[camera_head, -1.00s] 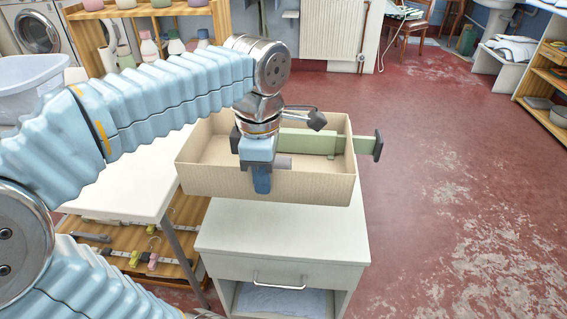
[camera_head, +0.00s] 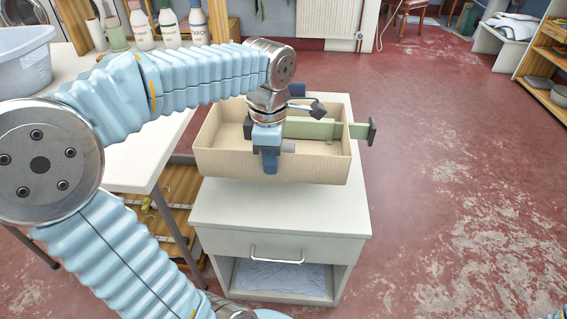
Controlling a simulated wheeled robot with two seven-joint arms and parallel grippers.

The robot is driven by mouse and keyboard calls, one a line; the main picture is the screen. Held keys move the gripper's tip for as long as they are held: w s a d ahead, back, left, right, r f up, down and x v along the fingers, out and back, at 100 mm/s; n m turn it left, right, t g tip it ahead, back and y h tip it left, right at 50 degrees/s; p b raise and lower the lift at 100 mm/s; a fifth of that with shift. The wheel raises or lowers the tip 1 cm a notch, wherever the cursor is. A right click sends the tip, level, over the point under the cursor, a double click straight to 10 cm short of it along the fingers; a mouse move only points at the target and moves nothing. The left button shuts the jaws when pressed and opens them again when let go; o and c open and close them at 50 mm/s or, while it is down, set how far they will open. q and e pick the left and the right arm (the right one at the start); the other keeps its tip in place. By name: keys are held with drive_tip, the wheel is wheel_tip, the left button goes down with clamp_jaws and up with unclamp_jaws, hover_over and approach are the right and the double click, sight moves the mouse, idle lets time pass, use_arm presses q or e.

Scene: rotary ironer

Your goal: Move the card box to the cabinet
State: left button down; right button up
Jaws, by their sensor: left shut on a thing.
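The card box (camera_head: 222,160) is an open, shallow, light tan box in the middle of the head view. The white cabinet (camera_head: 285,210) stands below it, and the box is over the back part of its top. My left gripper (camera_head: 270,152) is shut on the box's near wall, with a blue finger outside it. The finger inside is mostly hidden. The box looks level; I cannot tell whether its bottom touches the cabinet top. My right gripper is not in view.
A white table (camera_head: 135,155) with a pale basin (camera_head: 30,68) and several bottles stands at the left, close to the cabinet. The cabinet has a handle (camera_head: 277,255) and an open lower shelf with cloth. The red floor (camera_head: 450,180) at the right is clear.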

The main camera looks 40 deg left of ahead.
use_arm(q)
drive_tip(key=w+a+f, duration=0.1)
drive_tip(key=w+f, duration=0.3)
drive_tip(key=w+a+f, duration=0.1)
drive_tip(key=w+f, duration=0.1)
drive_tip(key=w, duration=0.1)
drive_tip(key=shift+a+f, duration=0.3)
drive_tip(key=shift+w+a+f, duration=0.1)
drive_tip(key=shift+w+f, duration=0.1)
drive_tip(key=shift+f, duration=0.8)
drive_tip(key=shift+w+f, duration=0.2)
drive_tip(key=shift+f, duration=0.75)
drive_tip(key=shift+f, duration=0.15)
drive_tip(key=c, duration=1.2)
unclamp_jaws()
drive_tip(key=shift+c, duration=0.2)
drive_tip(key=shift+r, duration=0.45)
wheel_tip(320, 180, up, 12)
drive_tip(key=shift+s+f+p, duration=0.1)
drive_tip(key=shift+f+p, duration=0.15)
drive_tip(key=shift+p, duration=0.25)
